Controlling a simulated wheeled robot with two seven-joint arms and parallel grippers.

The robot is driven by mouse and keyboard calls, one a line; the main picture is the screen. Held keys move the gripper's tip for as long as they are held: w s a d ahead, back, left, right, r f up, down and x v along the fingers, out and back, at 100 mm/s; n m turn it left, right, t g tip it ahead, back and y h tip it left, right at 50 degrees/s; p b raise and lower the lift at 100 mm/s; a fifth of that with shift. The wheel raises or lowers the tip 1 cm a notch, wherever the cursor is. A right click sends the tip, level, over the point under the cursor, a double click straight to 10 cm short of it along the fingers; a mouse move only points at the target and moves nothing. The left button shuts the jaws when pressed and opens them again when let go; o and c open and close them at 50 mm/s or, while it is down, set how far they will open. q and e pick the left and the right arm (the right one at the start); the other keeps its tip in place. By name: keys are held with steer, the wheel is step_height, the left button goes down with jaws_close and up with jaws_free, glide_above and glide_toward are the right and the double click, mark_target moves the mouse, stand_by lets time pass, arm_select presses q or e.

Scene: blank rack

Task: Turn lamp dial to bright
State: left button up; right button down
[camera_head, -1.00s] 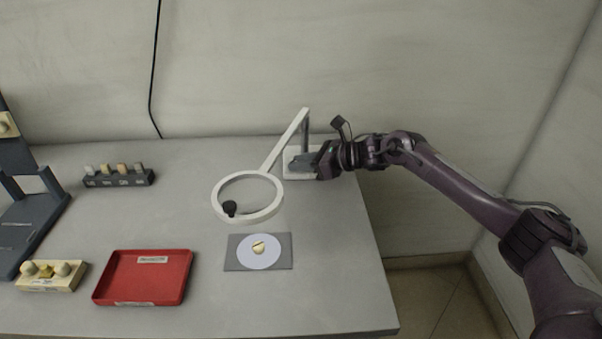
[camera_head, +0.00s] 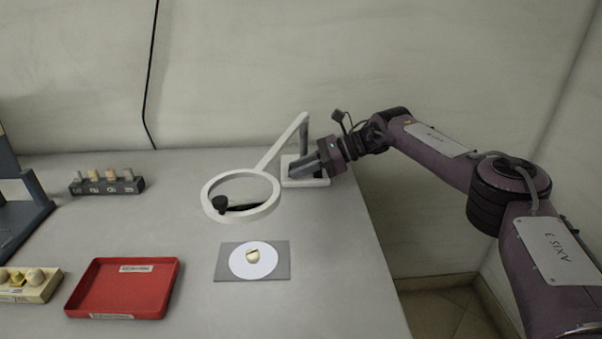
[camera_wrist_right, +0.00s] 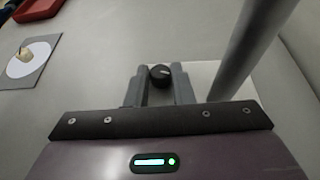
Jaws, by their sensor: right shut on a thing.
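The ring lamp has a white ring head (camera_head: 211,190), a white arm and a grey post on a white base (camera_head: 308,182) at the table's right rear. Its black dial (camera_wrist_right: 160,74) with a pale pointer mark shows in the right wrist view, between my fingertips. My right gripper (camera_head: 294,172) reaches in from the right, low over the lamp base, and is shut on the dial; it also shows in the right wrist view (camera_wrist_right: 161,82). In the head view the fingers hide the dial. My left gripper is not in view.
A grey pad (camera_head: 223,272) with a white disc and a small gold piece lies below the ring. A red tray (camera_head: 120,290), a cream block (camera_head: 38,289) and a dark rack (camera_head: 108,187) stand left. The lamp post (camera_wrist_right: 245,48) rises close beside my right fingers.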

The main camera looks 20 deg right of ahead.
steer(key=shift+w+n+g, duration=0.1)
steer(key=shift+n+g, duration=0.4)
steer(key=shift+n, duration=0.1)
steer(key=shift+g, duration=0.3)
steer(key=c, duration=1.3)
jaws_free()
steer(key=shift+a, duration=0.1)
steer(key=shift+o, duration=0.2)
steer(key=shift+v, duration=3.95)
steer(key=shift+f, duration=0.15)
